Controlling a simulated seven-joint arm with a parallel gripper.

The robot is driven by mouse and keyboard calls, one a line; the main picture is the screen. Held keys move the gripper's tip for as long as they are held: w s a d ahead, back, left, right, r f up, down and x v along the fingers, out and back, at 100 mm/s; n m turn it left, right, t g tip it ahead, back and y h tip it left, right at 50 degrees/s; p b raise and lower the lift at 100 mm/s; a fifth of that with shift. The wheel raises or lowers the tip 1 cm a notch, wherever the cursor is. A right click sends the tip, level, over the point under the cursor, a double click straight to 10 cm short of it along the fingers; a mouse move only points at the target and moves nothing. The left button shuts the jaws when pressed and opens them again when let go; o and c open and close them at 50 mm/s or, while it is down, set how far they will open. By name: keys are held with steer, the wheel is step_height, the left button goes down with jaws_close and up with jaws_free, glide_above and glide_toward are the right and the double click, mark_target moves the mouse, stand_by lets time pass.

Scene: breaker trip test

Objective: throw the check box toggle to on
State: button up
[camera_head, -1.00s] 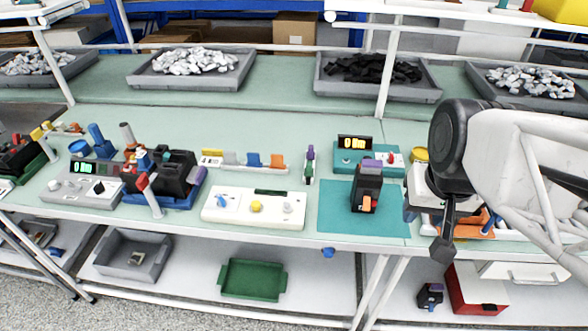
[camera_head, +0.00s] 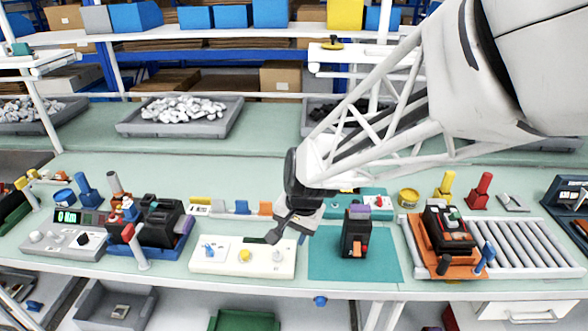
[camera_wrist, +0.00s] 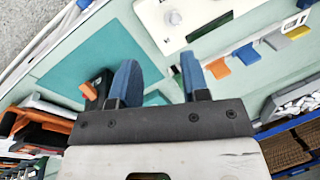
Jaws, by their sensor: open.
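A white control box (camera_head: 235,268) lies at the front middle of the bench. It carries a blue lever (camera_head: 210,250), a yellow button (camera_head: 244,256) and a small pale metal toggle or knob (camera_head: 277,256); its setting is too small to tell. The white box also shows at the top of the wrist view (camera_wrist: 205,22), with the metal part (camera_wrist: 173,18) visible. My gripper (camera_head: 280,235) hangs over the box's right end, above the surface. In the wrist view its blue fingers (camera_wrist: 158,82) are apart with nothing between them.
A black breaker (camera_head: 355,240) with an orange lever stands on a teal mat (camera_head: 325,268), right of the white box. A teal display unit (camera_head: 375,201) stands behind it, partly hidden by my arm. Coloured clips (camera_head: 265,208) line up behind the box. An orange fixture (camera_head: 436,262) sits farther right.

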mark_target(277, 251)
steer(key=shift+w+a+f, duration=0.2)
steer(key=shift+a+f, duration=0.25)
steer(key=shift+a, duration=0.2)
steer(key=shift+w+a+f, duration=0.2)
steer(key=shift+a+f, duration=0.2)
steer(key=shift+a, duration=0.2)
steer(key=shift+x, duration=3.85)
steer(key=shift+s, duration=0.1)
jaws_close()
